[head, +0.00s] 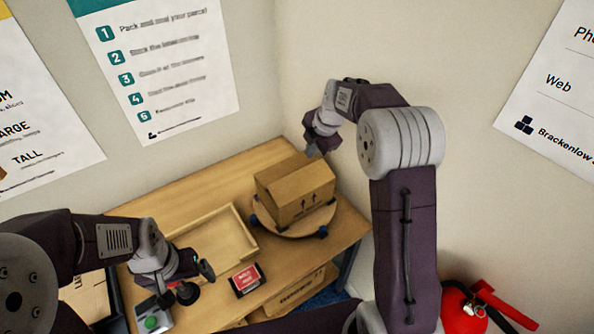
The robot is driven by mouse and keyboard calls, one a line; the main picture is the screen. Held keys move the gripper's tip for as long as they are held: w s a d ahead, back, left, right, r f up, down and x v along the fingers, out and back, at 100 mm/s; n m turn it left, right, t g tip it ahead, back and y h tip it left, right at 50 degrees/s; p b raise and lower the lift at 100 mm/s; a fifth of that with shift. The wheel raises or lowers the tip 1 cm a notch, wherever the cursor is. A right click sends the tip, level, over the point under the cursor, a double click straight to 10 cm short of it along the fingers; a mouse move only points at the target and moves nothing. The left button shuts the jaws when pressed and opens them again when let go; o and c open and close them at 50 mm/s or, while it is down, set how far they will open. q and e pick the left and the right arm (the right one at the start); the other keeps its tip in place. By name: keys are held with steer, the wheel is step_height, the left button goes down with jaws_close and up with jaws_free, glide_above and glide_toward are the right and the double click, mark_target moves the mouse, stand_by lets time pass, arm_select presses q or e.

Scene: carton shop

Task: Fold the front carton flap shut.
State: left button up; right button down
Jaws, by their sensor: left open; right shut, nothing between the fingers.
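A brown cardboard carton (302,207) with printed arrows on its near side stands on a round wooden turntable (326,222) at the back of the table. Panels show across its top, but I cannot tell which is the front flap or how flat it lies. My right gripper (317,152) is shut and empty at the carton's far upper edge; I cannot tell whether it touches the carton. My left gripper (198,282) is open and empty, well left of and nearer than the carton, above the table's near left part.
A shallow wooden tray (215,240) lies left of the turntable. A red-labelled box (245,279) lies in front of it. A device with a green button (152,322) is at lower left. Walls close off the back. A red fire extinguisher (457,308) stands at lower right.

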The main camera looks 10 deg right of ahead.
steer(key=p, duration=0.1)
glide_toward(296, 173)
steer(key=p+x, duration=0.2)
steer(key=x, duration=0.3)
steer(key=shift+w+f, duration=0.2)
steer(key=shift+f, duration=0.1)
steer(key=shift+w+a+f, duration=0.2)
steer(key=shift+a+f, duration=0.1)
steer(key=shift+f, duration=0.15)
arm_select(q)
steer(key=r, duration=0.1)
steer(key=a+r, duration=0.1)
steer(key=r, duration=0.1)
arm_select(e)
steer(key=shift+f, duration=0.1)
steer(key=shift+d, duration=0.1)
